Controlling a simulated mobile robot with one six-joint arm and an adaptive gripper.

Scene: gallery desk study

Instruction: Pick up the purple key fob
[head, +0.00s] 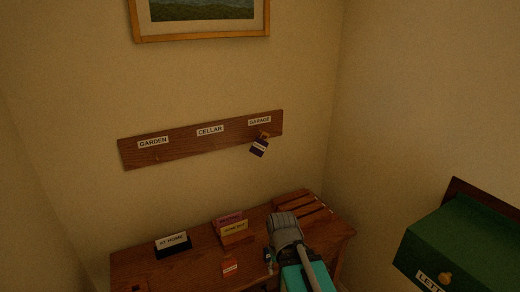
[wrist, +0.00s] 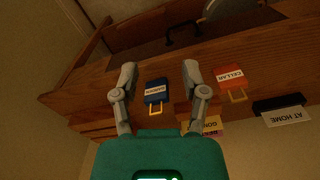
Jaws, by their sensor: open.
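The purple key fob (head: 259,148) hangs from the hook under the GARAGE label on the wooden key rack (head: 190,142), tilted, with a white label. It does not show in the wrist view. My gripper (wrist: 159,73) is open and empty, with its two fingers apart. In the head view it is over the right part of the desk, below the fob and well apart from it. In the wrist view a blue fob (wrist: 155,92) labelled GARDEN lies between the fingers in the picture; I cannot tell how far below them it is.
An orange CELLAR fob (head: 230,268) lies on the wooden desk (head: 135,265). A card holder (head: 234,238), an AT HOME sign (head: 172,242) and a slatted wooden tray (head: 303,207) stand there too. A green letter box (head: 465,245) juts out at right. The wall below the rack is clear.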

